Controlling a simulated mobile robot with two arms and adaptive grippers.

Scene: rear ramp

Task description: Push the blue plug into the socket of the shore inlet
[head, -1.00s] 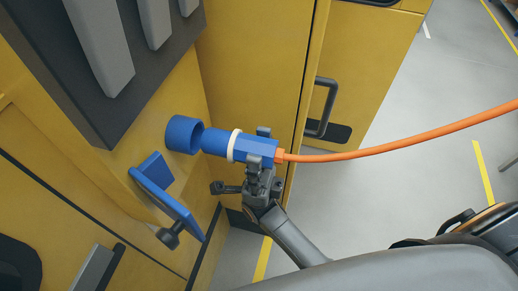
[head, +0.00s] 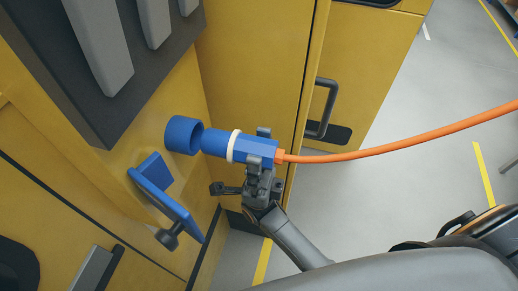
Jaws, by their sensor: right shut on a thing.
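The blue plug (head: 216,142) has a pale ring and an orange cable (head: 400,144) leaving its rear to the right. My right gripper (head: 260,155) is shut on the plug's rear body, from below in the picture. The round blue socket (head: 180,134) of the shore inlet sticks out of the yellow panel. The plug's front end is right at the socket's open rim, roughly in line with it. I cannot tell whether the tip is inside or just in front. My left gripper is not in view.
A blue flap (head: 160,190) with a dark knob (head: 169,238) stands out below the socket. A dark grey panel (head: 60,60) with grey bars is above left. A yellow door (head: 370,70) with a black handle (head: 325,108) is behind. Grey floor (head: 420,210) lies open at right.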

